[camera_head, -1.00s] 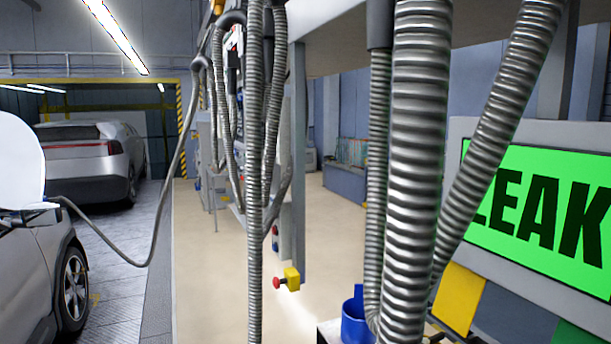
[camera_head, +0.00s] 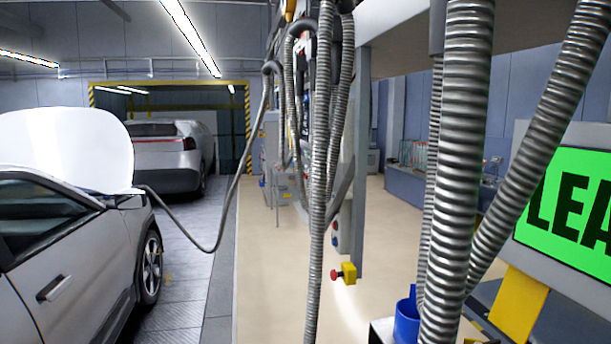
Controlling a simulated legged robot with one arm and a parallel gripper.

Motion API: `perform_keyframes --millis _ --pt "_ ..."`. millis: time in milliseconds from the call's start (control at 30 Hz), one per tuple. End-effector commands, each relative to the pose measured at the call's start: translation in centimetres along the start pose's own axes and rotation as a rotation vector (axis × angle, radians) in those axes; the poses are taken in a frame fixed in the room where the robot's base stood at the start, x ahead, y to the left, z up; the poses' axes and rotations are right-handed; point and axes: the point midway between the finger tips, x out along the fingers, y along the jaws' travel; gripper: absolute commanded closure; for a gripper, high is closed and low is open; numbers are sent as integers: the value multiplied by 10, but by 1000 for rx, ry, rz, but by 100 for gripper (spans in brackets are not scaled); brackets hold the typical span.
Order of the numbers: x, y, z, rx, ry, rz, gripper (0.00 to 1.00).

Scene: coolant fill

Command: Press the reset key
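No key labelled reset can be made out. A large panel at the right has a green screen (camera_head: 575,212) with black letters reading "LEA", cut off by the frame edge. Below the screen is a yellow patch (camera_head: 517,305); I cannot tell whether it is a key. A yellow box (camera_head: 349,272) with a red button (camera_head: 335,275) sits low on a grey post near the middle. My gripper is not in view.
Thick ribbed metal hoses (camera_head: 465,160) hang in front of the panel and partly hide it. A blue container (camera_head: 406,322) stands at the bottom. A silver car (camera_head: 75,250) with its hood up is at the left, a second car (camera_head: 170,155) behind. Pale floor (camera_head: 275,300) lies open in the middle.

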Motion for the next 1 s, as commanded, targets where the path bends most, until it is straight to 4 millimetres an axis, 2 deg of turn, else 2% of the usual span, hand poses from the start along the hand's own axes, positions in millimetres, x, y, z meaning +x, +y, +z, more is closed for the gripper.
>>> perform_keyframes --millis 33,267,1000 --pt "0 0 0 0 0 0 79" --pt "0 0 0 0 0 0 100" --pt "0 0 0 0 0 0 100"
